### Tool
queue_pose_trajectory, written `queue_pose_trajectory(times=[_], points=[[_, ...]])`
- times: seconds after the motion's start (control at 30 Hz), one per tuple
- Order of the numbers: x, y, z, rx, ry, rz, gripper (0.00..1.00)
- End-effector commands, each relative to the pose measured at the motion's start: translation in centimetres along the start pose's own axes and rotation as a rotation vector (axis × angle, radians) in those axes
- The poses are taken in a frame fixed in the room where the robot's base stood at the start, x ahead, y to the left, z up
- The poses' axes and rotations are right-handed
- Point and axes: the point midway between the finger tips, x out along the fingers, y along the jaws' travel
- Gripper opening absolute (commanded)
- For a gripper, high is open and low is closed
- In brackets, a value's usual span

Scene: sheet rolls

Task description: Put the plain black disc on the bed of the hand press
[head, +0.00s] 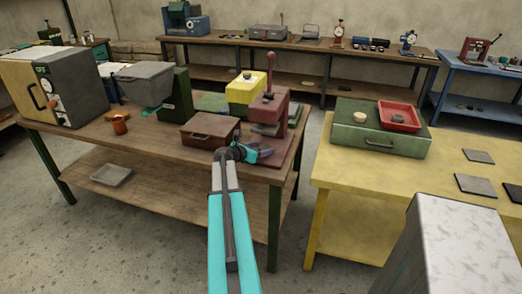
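The maroon hand press (269,107) stands at the right end of the brown wooden table, with a red-knobbed lever upright on top. Its bed is low at the front, partly behind my gripper (262,153), so I cannot see clearly what lies on it. My gripper is small in view, just in front of the press; its teal fingers point right, and I cannot tell whether they are open or hold anything. A dark disc (398,118) lies in a red tray (414,125) on a green case; its markings are too small to make out.
The green case (350,135) stands on the yellow table (335,177), with a cream disc (388,117) on its lid. Dark square plates (478,156) lie to the right. A brown box (210,133) and yellow block (245,90) stand close to the press. A floor gap separates the tables.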

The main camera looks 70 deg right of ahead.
Motion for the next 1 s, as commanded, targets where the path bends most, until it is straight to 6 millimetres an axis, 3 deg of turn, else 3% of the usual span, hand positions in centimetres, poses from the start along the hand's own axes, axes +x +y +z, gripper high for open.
queue_pose_trajectory(times=[0.53, 1.0], points=[[-0.7, 0.0, 0.2, 0.000, 0.000, 0.001, 0.65], [-6.2, -0.1, 0.2, 0.000, -0.001, 0.002, 0.65]])
